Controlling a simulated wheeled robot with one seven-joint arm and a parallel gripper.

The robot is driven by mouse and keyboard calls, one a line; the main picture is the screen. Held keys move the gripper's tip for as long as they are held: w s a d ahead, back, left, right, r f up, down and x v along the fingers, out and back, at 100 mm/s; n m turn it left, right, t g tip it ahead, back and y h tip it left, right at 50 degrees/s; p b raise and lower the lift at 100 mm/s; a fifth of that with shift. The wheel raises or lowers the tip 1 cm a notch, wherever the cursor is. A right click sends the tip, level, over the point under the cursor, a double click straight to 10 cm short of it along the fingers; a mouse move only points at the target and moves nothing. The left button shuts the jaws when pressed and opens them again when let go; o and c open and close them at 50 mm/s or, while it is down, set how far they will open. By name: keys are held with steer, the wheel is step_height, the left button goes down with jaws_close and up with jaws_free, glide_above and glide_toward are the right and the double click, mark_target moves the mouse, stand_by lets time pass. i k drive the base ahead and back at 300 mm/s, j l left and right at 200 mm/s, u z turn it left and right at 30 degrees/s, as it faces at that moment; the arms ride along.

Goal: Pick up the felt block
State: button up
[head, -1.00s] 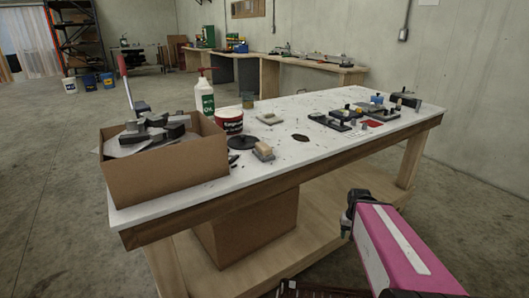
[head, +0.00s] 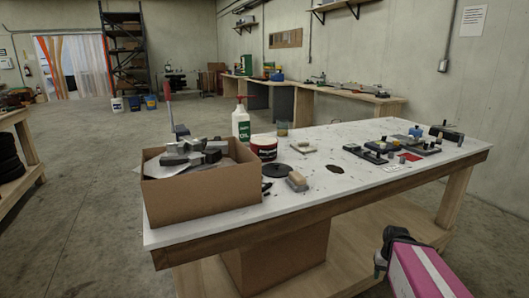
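A small block with a tan top and a grey lower layer (head: 297,181), which looks like the felt block, lies on the white tabletop near its front edge. It is just right of the cardboard box and in front of a black disc. The dark end of my pink arm (head: 383,259) shows at the lower right, in front of the table and below its top, well apart from the block. Whether any gripper fingers there are open or shut is not visible, and nothing held can be seen.
An open cardboard box (head: 203,203) with metal parts stands at the table's left end. Dark fixtures (head: 408,143) fill the right end. Floor is free on the left.

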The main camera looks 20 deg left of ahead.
mark_target(296, 181)
steer(key=j+z, duration=0.1)
steer(key=z, duration=0.3)
steer(key=k+j+z, duration=0.1)
steer(key=z, duration=0.25)
steer(key=k+z, duration=0.1)
steer(key=z, duration=0.3)
steer(key=k+j+z, duration=0.1)
steer(key=z, duration=0.3)
steer(key=k+u, duration=0.55)
steer(key=u, duration=0.3)
steer(key=k+u, duration=0.2)
steer(key=u, duration=0.25)
steer(key=k+j+u, duration=0.15)
steer(key=u, duration=0.35)
steer(key=k, duration=0.2)
steer(key=i, duration=0.1)
